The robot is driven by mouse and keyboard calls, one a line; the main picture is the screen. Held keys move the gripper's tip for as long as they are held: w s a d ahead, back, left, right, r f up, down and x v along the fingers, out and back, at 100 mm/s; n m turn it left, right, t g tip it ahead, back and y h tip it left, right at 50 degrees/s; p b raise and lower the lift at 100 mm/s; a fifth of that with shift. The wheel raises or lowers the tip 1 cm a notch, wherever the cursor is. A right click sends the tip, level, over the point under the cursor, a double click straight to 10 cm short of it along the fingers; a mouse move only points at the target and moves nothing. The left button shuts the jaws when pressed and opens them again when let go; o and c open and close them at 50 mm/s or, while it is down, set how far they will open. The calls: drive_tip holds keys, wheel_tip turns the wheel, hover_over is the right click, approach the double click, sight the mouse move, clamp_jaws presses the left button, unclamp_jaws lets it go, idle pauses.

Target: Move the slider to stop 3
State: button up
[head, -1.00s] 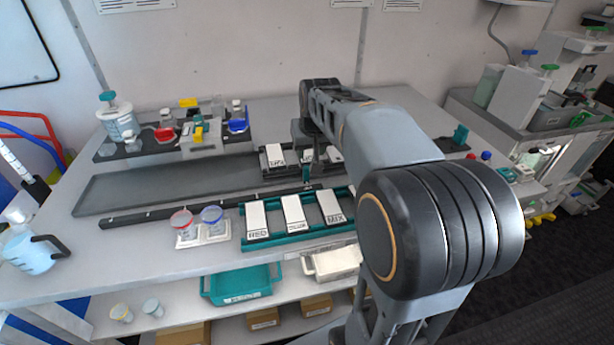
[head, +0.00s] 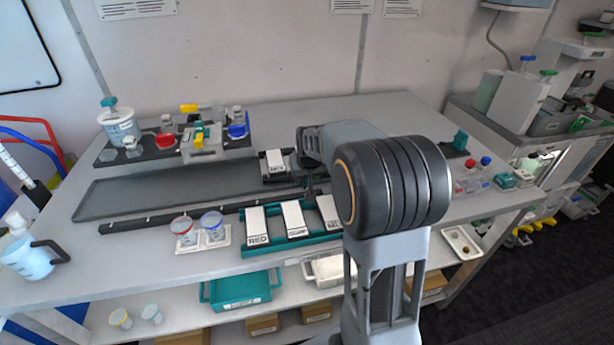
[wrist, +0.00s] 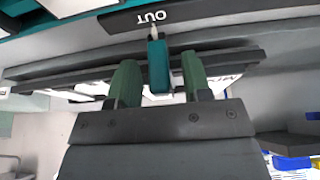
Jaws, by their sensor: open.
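In the wrist view, the two green fingers of my gripper (wrist: 158,85) are spread apart. An upright teal piece (wrist: 158,64), which looks like the slider's handle, stands between them with a gap on each side. A light pin shows at its end, close to a black plate marked OUT (wrist: 152,17). In the head view, a long dark rail (head: 165,218) runs along the worktable behind the cups. Its right end, the slider and my fingertips are mostly hidden by my arm. I cannot read any stop numbers.
A teal rack (head: 275,236) with white labelled cards lies in front of the rail. Red and blue cups (head: 213,222) stand left of it. A grey tray (head: 150,190) lies behind the rail, and a dark shelf with bottles (head: 108,154) stands farther back.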

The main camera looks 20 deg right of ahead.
clamp_jaws()
idle(0.3)
drive_tip(key=shift+d, duration=0.1)
